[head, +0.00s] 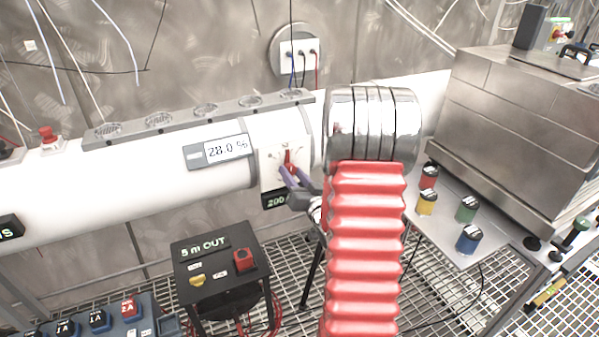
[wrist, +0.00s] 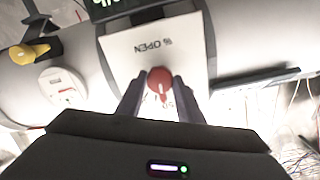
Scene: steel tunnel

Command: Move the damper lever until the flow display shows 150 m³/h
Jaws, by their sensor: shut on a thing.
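The damper lever (head: 288,157) is red and sits on a white plate (head: 270,169) on the white duct. My gripper (head: 290,176) is shut on the lever, with one finger on each side. A dark display with green digits (head: 275,201), just below the plate, appears to read 200; its right part is hidden by my gripper. In the wrist view this display (wrist: 112,5) is cut off by the top edge.
A white display (head: 226,149) left of the lever reads 28.0 %. A black "5 m OUT" box (head: 215,257) stands below. Several coloured canisters stand on a right-hand shelf (head: 450,237).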

